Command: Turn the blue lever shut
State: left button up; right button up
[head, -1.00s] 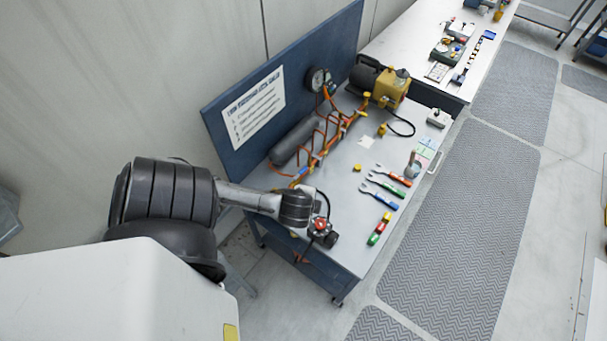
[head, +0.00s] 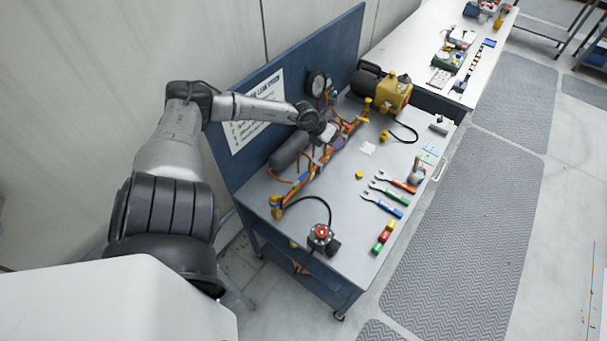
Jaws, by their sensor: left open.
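An orange and yellow pipe assembly (head: 325,158) runs along a dark grey cylinder (head: 288,152) on the workbench. A small blue part (head: 304,177) shows low on the pipes; I cannot tell whether it is the blue lever or how it is turned. My left gripper (head: 329,136) is over the upper middle of the pipes, open, and hides part of them. Whether it touches anything is too small to tell. My right gripper is out of view.
A gauge (head: 317,84) and a sign (head: 258,108) are on the blue back panel. A yellow pump (head: 390,93) stands at the far end. Wrenches (head: 388,197), coloured blocks (head: 383,238) and a red-knobbed device (head: 320,235) lie on the bench. The bench's near middle is clear.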

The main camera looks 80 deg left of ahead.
aim_at(304, 176)
pick_arm(q)
jog(key=s+f+g, duration=0.3)
jog(key=s+g, duration=0.4)
jog(key=s, duration=0.3)
jog(key=shift+n, duration=0.5)
jog(key=f+b, duration=0.1)
jog(key=f, duration=0.8)
jog(key=f+b, duration=0.1)
jog(key=f, duration=0.4)
jog(key=shift+w+a+b, duration=0.15)
jog(key=shift+a+b, duration=0.1)
jog(key=shift+b, duration=0.1)
jog(key=c, duration=0.4)
grip_shut()
